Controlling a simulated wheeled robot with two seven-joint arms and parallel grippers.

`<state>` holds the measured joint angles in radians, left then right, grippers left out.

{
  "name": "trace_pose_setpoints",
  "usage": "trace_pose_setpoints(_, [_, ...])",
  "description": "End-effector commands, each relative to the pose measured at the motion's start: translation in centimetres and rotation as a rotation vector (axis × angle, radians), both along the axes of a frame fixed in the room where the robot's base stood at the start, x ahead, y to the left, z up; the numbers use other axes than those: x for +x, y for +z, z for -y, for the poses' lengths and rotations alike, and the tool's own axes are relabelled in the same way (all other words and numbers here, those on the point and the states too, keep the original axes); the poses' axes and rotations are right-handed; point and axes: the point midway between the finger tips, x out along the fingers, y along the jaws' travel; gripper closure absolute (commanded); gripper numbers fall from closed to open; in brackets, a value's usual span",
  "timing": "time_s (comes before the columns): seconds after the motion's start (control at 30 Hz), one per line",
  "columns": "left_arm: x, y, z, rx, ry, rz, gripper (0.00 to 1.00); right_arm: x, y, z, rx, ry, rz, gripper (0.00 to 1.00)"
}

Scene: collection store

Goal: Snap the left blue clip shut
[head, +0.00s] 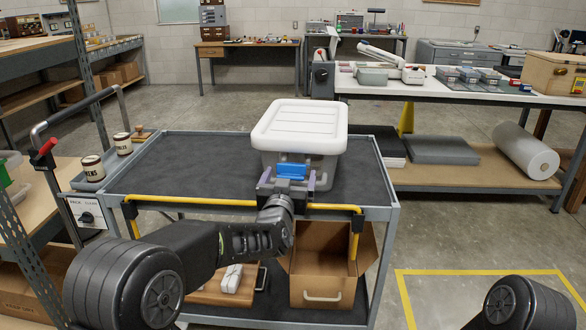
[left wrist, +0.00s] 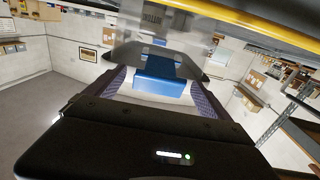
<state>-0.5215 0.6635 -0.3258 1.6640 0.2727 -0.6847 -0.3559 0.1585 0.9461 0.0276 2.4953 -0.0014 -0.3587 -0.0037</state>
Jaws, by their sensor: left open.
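The lidded box (head: 300,122) has a white lid and a pale translucent body and stands on the cart's dark top. A blue clip (head: 291,171) shows on its near side, just below the lid rim; it is also in the left wrist view (left wrist: 160,84), where its wide flap faces the camera. My left gripper (head: 288,181) is open at this side, its fingers to the left and right of the clip with gaps visible in the wrist view (left wrist: 159,92). I cannot tell whether the flap is latched. My right gripper is out of view.
The cart (head: 205,168) has a yellow rail (head: 190,200) along its near edge. Two labelled cans (head: 92,168) stand in a side tray at left. An open cardboard box (head: 322,270) is on the lower shelf. The cart top left of the lidded box is clear.

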Motion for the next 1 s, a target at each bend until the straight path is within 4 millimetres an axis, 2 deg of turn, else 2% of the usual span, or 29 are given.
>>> trace_pose_setpoints(0.1, [1.9, 0.0, 0.2, 0.001, 0.000, 0.000, 0.07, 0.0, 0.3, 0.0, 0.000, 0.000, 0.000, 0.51])
trace_pose_setpoints(0.3, [4.1, 0.0, 0.4, 0.000, 0.000, -0.001, 0.07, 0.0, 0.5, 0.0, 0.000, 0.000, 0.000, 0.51])
trace_pose_setpoints(0.67, [4.7, 0.0, 0.4, -0.001, -0.001, -0.001, 0.07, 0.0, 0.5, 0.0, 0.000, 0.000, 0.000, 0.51])
trace_pose_setpoints(1.0, [4.6, 0.0, 0.4, 0.000, -0.001, -0.001, 0.33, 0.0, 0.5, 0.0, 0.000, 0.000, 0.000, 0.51])
